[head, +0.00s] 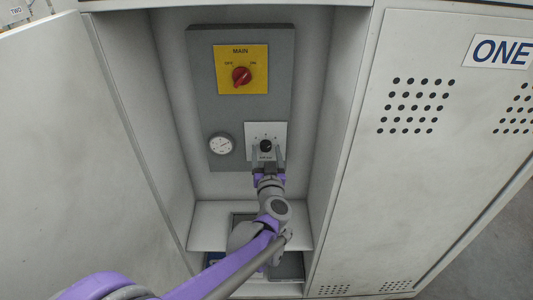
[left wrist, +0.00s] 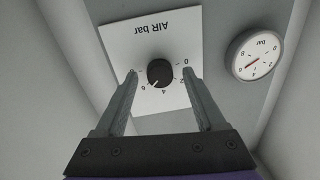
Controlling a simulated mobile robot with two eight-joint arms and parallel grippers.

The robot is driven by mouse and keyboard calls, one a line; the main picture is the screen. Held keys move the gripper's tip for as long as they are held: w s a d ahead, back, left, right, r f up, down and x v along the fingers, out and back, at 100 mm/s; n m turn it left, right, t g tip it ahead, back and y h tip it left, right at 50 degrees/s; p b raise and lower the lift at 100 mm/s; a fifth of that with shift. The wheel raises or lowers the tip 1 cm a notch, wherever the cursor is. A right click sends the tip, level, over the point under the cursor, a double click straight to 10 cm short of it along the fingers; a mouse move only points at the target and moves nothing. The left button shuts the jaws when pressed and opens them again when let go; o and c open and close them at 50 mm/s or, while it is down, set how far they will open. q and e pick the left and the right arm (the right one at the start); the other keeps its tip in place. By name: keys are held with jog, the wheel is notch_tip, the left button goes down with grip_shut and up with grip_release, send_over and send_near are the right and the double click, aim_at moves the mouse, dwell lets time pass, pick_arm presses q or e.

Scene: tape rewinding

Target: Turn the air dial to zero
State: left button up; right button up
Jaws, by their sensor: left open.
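The air dial is a black round knob (head: 266,146) on a white plate low on the grey panel in the open cabinet. In the left wrist view the knob (left wrist: 160,73) appears on the upside-down plate marked "AIR bar" (left wrist: 150,35). Its white mark points down-left, close to the 6; the 0 is at the knob's right. My left gripper (head: 267,151) is open, its fingers on either side of the knob. The fingers (left wrist: 159,72) show gaps to the knob in the left wrist view. My right gripper is out of view.
A round pressure gauge (head: 221,144) sits left of the dial; it also shows in the left wrist view (left wrist: 254,55). A red main switch (head: 241,77) on a yellow plate is above. Cabinet walls stand close on both sides, with a closed door marked "ONE" (head: 440,150) at right.

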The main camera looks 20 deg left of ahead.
pick_arm(q)
grip_shut()
dwell(0.4)
